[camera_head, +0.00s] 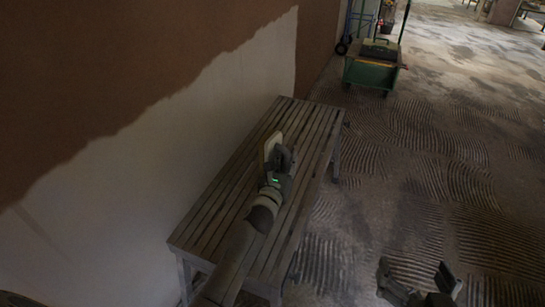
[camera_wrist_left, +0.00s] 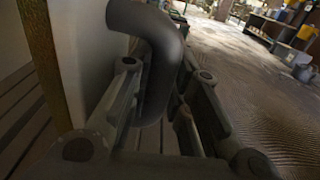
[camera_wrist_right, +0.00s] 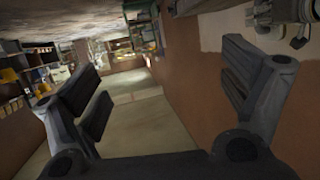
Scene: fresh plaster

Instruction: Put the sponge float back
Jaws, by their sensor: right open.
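The sponge float shows a pale cream board (camera_head: 271,144) with a dark handle, its board standing on edge over the slatted bench. In the left wrist view its dark curved handle (camera_wrist_left: 152,62) lies between my fingers, with the yellowish edge of the board (camera_wrist_left: 48,62) at the left. My left gripper (camera_head: 279,162) is shut on the handle. I cannot tell whether the float touches the bench. My right gripper (camera_head: 418,276) is open and empty, low at the right over the floor; it also shows in the right wrist view (camera_wrist_right: 165,85).
The slatted wooden bench (camera_head: 222,205) stands along the part-plastered wall (camera_head: 140,190), and its visible top is otherwise bare. A green cart (camera_head: 370,74) stands beyond its far end. The ridged floor at the right (camera_head: 440,150) is clear. Shelves with containers (camera_wrist_left: 290,28) show far off.

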